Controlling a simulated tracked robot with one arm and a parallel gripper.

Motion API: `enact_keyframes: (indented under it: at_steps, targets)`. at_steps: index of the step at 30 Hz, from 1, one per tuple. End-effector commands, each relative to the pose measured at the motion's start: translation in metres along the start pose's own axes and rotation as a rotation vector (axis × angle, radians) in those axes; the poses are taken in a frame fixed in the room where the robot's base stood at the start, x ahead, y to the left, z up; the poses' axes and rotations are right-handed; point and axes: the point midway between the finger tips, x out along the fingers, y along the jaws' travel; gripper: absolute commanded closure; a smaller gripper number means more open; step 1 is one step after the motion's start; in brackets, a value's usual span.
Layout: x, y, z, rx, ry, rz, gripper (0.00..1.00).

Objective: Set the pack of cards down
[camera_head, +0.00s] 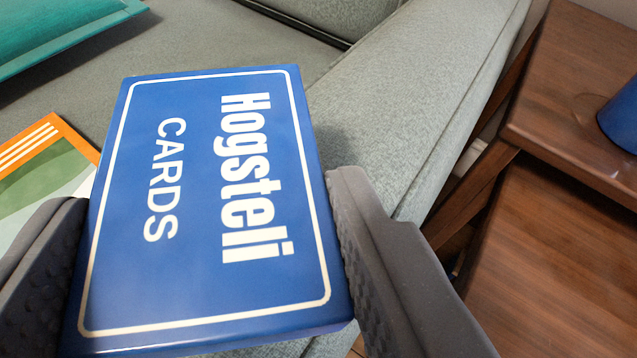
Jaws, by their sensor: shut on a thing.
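The pack of cards (205,200) is a blue box with a white border and the words "Hogsteli CARDS" in white. It fills the middle left of the camera view, its printed face toward me. My gripper (210,240) is shut on it, with one grey finger against its left side and one against its right side. The pack is in front of a grey sofa (400,80). Whether its far end touches the sofa cannot be told.
An orange, white and green flat item (45,175) lies on the sofa at the left. A teal object (60,30) is at the upper left. A brown wooden table (570,90) stands at the right, with a blue object (622,115) on it at the picture's edge.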

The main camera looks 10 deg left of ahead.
Motion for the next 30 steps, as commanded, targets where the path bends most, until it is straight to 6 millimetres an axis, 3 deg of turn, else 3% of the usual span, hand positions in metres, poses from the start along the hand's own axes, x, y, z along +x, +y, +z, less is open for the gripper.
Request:
enact_keyframes:
  at_steps: [7,15,22,23,25,30]
  targets:
    - [0.008,0.007,-0.002,0.001,-0.002,0.000,0.66]
    - [0.022,0.007,0.032,0.002,-0.003,-0.001,0.66]
    - [0.022,0.007,0.031,0.001,-0.002,-0.001,0.66]
    - [0.022,0.007,0.031,0.001,-0.002,-0.001,0.39]
    - [0.022,0.007,0.031,0.001,-0.002,-0.001,0.20]
    - [0.022,0.007,0.030,0.001,-0.002,0.000,0.20]
